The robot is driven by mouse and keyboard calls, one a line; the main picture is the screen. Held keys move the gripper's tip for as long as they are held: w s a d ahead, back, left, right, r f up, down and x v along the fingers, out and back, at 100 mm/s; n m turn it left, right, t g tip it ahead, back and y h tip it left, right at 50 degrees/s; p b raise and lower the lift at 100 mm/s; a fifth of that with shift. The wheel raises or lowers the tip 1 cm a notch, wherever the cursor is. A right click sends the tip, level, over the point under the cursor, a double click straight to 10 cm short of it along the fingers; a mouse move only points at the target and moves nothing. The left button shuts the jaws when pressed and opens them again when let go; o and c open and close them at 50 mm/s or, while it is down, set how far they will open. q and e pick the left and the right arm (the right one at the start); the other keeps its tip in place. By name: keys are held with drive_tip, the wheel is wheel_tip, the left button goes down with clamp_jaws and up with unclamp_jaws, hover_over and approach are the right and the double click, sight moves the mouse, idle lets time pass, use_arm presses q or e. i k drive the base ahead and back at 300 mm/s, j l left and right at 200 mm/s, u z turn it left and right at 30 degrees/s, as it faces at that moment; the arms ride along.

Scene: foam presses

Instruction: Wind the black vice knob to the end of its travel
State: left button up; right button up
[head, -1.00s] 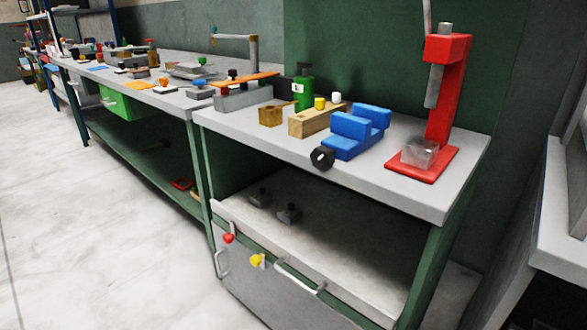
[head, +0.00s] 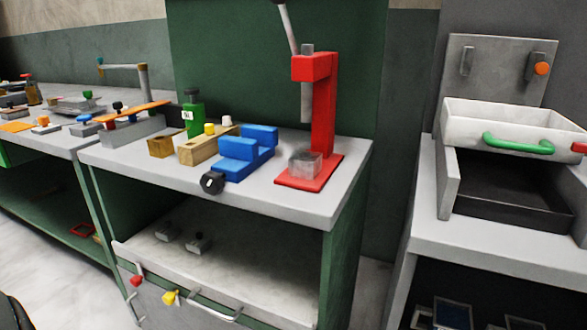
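A blue vice (head: 241,152) stands on the grey bench top (head: 310,205), left of a red press. Its black knob (head: 212,183) sticks out at the front left end of the vice, close to the bench's front edge. Neither of my grippers shows in the head view. Nothing touches the knob.
The red press (head: 322,115) has a clear block on its base. A wooden block (head: 205,147) and a green bottle (head: 193,112) stand left of the vice. A drawer unit with a green handle (head: 518,144) stands at right, across a gap.

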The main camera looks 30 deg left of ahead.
sight(212, 182)
drive_tip(key=j+z, duration=0.25)
drive_tip(key=z, duration=0.2)
drive_tip(key=k+j+z, duration=0.1)
drive_tip(key=j+z, duration=0.15)
drive_tip(key=z, duration=0.2)
drive_tip(key=k+j+z, duration=0.15)
drive_tip(key=z, duration=0.3)
drive_tip(key=k+j+z, duration=0.7)
drive_tip(key=z, duration=0.15)
drive_tip(key=k, duration=0.05)
